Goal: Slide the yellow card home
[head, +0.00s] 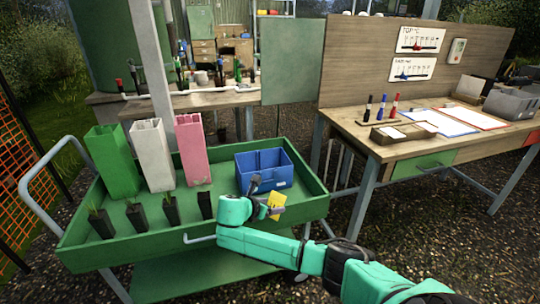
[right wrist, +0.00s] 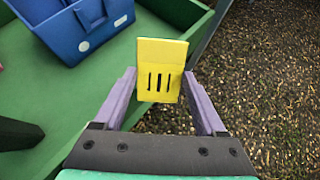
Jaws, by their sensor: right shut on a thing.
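The yellow card (head: 277,203) is in my right gripper (head: 266,196), over the front right part of the green cart. In the right wrist view the card (right wrist: 161,58) stands between the two purple fingers, which press on its side edges; it has three dark slots and a paler upper flap. A blue bin (head: 283,180) sits on the cart just behind the card. My left gripper is out of view.
The cart's green tray (head: 150,250) has a raised rim. Green (head: 110,160), white (head: 152,155) and pink (head: 192,150) tall tubes stand at its left, with several potted seedlings before them. A wooden bench (head: 440,140) stands at the right.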

